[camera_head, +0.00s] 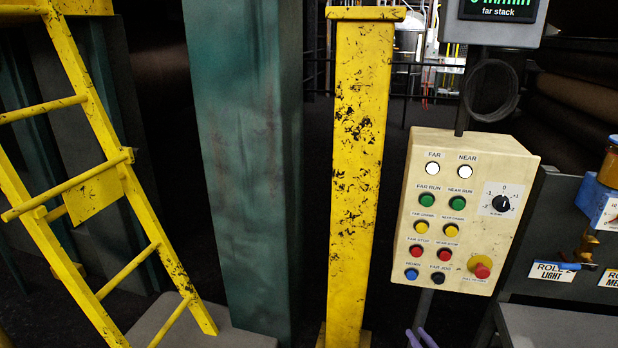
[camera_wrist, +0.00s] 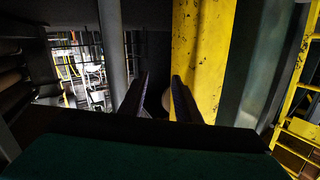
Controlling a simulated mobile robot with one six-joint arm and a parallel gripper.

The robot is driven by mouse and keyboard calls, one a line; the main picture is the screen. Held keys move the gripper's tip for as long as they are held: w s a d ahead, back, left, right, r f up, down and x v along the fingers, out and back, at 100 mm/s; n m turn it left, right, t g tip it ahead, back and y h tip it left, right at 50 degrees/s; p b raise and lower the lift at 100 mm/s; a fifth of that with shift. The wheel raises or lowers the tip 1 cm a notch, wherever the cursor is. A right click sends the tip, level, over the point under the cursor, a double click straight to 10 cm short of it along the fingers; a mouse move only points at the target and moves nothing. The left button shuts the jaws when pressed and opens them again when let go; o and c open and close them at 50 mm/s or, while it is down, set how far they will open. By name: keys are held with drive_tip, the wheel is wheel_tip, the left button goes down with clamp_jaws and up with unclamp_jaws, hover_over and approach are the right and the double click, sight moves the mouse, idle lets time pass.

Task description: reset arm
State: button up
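My gripper (camera_wrist: 161,80) shows in the wrist view as two dark fingers standing apart, with nothing held between them. A yellow post (camera_wrist: 202,50) with worn paint rises behind the right finger. In the head view, two purplish tips at the bottom edge, below the control panel (camera_head: 466,210), look like the ends of my gripper's fingers. The rest of my arm is out of that view. The panel is cream-coloured, with white, green, yellow, red, blue and black buttons, a rotary knob (camera_head: 501,204) and a red stop button (camera_head: 480,267).
A yellow post (camera_head: 358,170) and a green column (camera_head: 245,160) stand left of the panel. A yellow ladder (camera_head: 90,185) leans at the far left. A display marked "far stack" (camera_head: 497,12) hangs above the panel. A labelled shelf (camera_head: 556,272) stands at the right.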

drive_tip(key=a+f+m+g+h+p, duration=0.1)
drive_tip(key=a+g+h+p, duration=0.2)
drive_tip(key=a, duration=0.7)
drive_tip(key=s+a+f+m+g+h+p, duration=0.1)
drive_tip(key=s+a+f+g+h+p, duration=0.15)
drive_tip(key=s+a+f, duration=0.2)
drive_tip(key=s+a+f+m+g+p, duration=0.15)
drive_tip(key=s+g, duration=0.35)
drive_tip(key=s, duration=0.5)
drive_tip(key=s+a+f+n+g+p, duration=0.1)
drive_tip(key=s+a+f+g, duration=0.2)
drive_tip(key=s, duration=0.7)
drive_tip(key=s+a+r+n+g+y, duration=0.1)
drive_tip(key=s+r+g, duration=0.2)
drive_tip(key=s+g, duration=0.5)
drive_tip(key=s, duration=0.7)
drive_tip(key=shift+s+a, duration=0.35)
drive_tip(key=shift+a, duration=0.05)
